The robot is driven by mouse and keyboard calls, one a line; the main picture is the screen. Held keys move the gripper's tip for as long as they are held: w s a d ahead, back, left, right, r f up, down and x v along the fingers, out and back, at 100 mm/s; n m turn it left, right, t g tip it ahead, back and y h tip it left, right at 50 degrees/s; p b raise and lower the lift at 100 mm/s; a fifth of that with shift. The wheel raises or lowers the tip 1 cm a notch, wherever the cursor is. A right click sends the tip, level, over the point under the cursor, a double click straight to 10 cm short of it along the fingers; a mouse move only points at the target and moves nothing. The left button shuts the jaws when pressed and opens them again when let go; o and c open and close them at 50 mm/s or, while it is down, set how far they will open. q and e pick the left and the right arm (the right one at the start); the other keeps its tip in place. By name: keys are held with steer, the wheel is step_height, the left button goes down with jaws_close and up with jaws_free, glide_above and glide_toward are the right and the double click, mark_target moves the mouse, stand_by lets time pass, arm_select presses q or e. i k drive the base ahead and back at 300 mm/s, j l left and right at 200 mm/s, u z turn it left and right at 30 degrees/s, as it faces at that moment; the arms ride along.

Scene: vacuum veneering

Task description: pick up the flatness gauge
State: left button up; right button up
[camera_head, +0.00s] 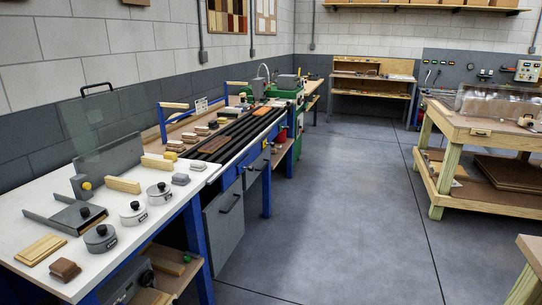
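No thing on the white-topped bench (95,262) at the left can be surely told as the flatness gauge. A grey flat metal fixture (62,218) with a black knob lies there. Three round lidded pieces with black knobs and small labels stand in a slanting row: a dark grey one (101,242) in front, a pale one (132,216) behind it, and another pale one (159,196) farther back. A small grey block (181,179) lies beyond them. Neither of my grippers is in view.
A clear upright panel (107,150), wooden strips (40,249) and a brown block (65,269) share the bench. A blue-framed machine with dark rails (235,135) continues behind. A wooden workbench (485,130) stands right. The grey floor (335,200) between is clear.

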mark_target(235, 115)
steer(key=i+l+z, duration=0.2)
steer(key=i, duration=0.6)
steer(key=i+l+z, duration=0.2)
steer(key=i, duration=0.65)
steer(key=i+l+u, duration=0.15)
steer(key=i+u, duration=0.25)
steer(key=i, duration=0.2)
steer(key=i+l+u, duration=0.3)
steer(key=i+u, duration=0.15)
steer(key=i, duration=0.15)
steer(key=i+l+u, duration=0.5)
steer(key=u, duration=0.35)
steer(key=i+l+u, duration=0.15)
steer(key=l+u, duration=0.25)
steer(key=i+l+u, duration=0.1)
steer(key=l+u, duration=0.55)
steer(key=u, duration=0.15)
